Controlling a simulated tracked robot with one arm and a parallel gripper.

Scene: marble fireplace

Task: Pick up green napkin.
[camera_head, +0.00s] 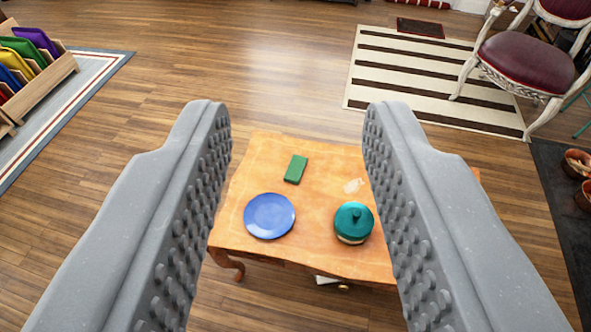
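A small green rectangle, which looks like the folded green napkin (296,169), lies flat near the far edge of a low wooden table (318,211). My gripper (288,115) is open and empty. Its two grey, studded fingers stand wide apart at the left and right of the picture, high above the table. The napkin shows in the gap between them, well beyond and below the fingers and not touched. The fingers hide parts of the table's left and right sides.
A blue plate (269,215) and a teal lidded pot (353,222) stand on the table in front of the napkin. A striped rug (420,75) and a red-seated chair (527,62) are at upper right. A rack of colored items (40,82) is at upper left. Wooden floor lies open behind the table.

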